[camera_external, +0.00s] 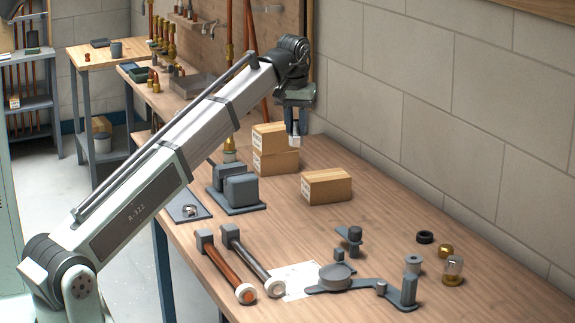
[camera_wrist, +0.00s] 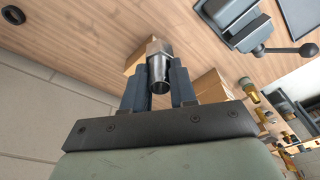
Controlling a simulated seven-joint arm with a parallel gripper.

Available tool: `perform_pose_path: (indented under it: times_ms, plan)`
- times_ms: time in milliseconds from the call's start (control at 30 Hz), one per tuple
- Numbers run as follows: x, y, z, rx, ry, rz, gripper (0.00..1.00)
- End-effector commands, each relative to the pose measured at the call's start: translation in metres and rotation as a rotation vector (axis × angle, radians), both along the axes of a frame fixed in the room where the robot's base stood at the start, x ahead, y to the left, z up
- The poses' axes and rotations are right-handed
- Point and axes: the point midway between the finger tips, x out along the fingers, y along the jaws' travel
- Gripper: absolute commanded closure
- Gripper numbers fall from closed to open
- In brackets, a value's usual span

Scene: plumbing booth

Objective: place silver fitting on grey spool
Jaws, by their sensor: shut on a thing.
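My gripper (camera_external: 295,127) is at the end of the raised arm, near the back wall and beside the stacked cardboard boxes. Its fingers are shut on the silver fitting (camera_external: 295,141), which points down. In the wrist view the silver fitting (camera_wrist: 159,70) sits between the two dark fingers of my gripper (camera_wrist: 159,84), with its open end visible. The grey spool (camera_external: 412,264) stands upright on the workbench at the front right, well away from my gripper. The spool does not show in the wrist view.
Cardboard boxes (camera_external: 276,161) are stacked beside my gripper; another box (camera_external: 326,187) lies nearer the middle. A grey vise (camera_external: 238,190) and hammers are left.

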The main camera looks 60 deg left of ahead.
Motion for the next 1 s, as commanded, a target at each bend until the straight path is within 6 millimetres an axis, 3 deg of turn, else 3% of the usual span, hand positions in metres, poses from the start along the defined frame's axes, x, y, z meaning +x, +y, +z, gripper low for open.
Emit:
perform_pose_path:
  times_ms: [200, 500, 1000]
  plan:
    - [0.037, -0.071, 0.0, 0.0, 0.0, -0.093, 1.0]
    - [0.074, -0.172, 0.0, 0.001, 0.0, -0.217, 1.0]
    - [0.102, -0.345, 0.0, 0.001, -0.002, -0.415, 1.0]
